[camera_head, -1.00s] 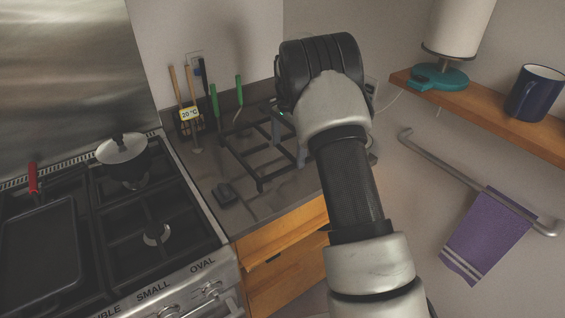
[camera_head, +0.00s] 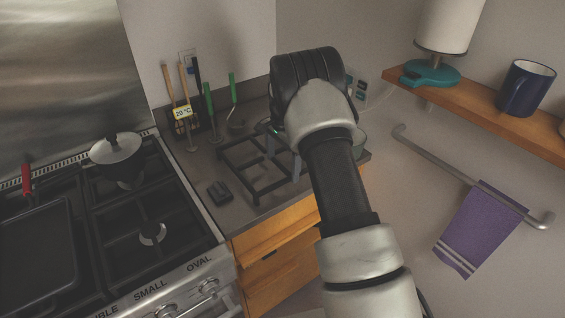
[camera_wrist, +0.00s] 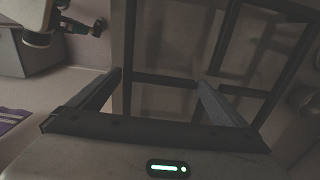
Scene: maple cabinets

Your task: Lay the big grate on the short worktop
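The big grate (camera_head: 274,186) is a black open frame with crossing bars. It lies about level on the short worktop (camera_head: 212,168), and looks to be resting on it. My gripper (camera_head: 273,143) is at the grate's back right part, mostly hidden behind my wrist in the head view. In the wrist view my gripper (camera_wrist: 160,80) has its two fingers well apart, with grate bars (camera_wrist: 165,79) just beyond and between them. Neither finger clearly clamps a bar. The grate's right end is hidden by my arm.
A small black object (camera_head: 219,192) lies left of the grate. The stove with a lidded pot (camera_head: 116,150) is left. A wooden shelf (camera_head: 480,103) with a mug (camera_head: 525,88) and a towel rail (camera_head: 470,178) are right.

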